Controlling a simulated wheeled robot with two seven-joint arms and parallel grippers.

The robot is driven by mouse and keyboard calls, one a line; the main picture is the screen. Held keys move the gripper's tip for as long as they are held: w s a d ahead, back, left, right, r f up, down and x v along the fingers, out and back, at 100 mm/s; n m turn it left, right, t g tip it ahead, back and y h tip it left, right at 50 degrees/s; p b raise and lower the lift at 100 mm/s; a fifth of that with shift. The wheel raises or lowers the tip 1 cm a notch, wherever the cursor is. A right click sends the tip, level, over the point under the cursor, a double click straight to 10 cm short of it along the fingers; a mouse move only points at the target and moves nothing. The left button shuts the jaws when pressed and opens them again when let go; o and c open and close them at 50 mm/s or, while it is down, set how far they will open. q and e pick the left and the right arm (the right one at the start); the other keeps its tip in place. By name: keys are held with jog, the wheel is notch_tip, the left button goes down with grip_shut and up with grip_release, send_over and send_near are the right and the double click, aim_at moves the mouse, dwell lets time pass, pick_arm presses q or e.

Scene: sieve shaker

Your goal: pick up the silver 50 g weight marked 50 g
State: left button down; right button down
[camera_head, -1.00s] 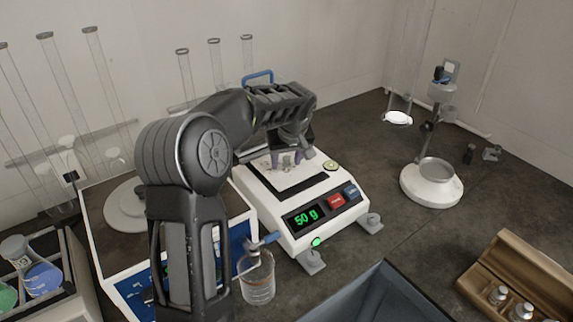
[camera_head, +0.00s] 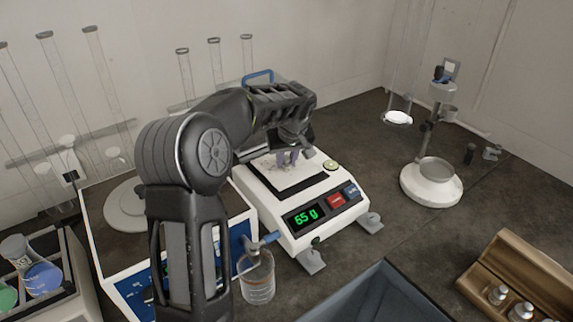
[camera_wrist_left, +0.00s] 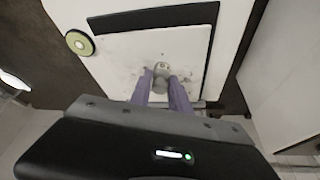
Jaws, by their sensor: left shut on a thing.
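A small silver weight (camera_wrist_left: 161,72) stands on the white pan of the balance (camera_wrist_left: 118,62) in the left wrist view; its marking is too small to read there. My left gripper (camera_wrist_left: 164,88) has its two purple fingers shut on the weight from both sides. In the head view the left gripper (camera_head: 287,158) points down over the pan, and the weight is hard to make out between the fingers. The balance (camera_head: 322,211) shows 65 g in green digits. My right gripper is not in view.
A wooden block (camera_head: 520,270) with several silver weights is at the lower right. A grey-blue tray (camera_head: 385,290) lies in front of the balance. A beaker (camera_head: 257,280) stands left of it. Glass tubes line the back wall. A white-based stand (camera_head: 430,190) is at the right.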

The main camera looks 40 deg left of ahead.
aim_at(286, 157)
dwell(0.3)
pick_arm(q)
notch_tip(286, 157, up, 10)
jog(key=shift+r+b, duration=0.1)
jog(key=shift+b, duration=0.2)
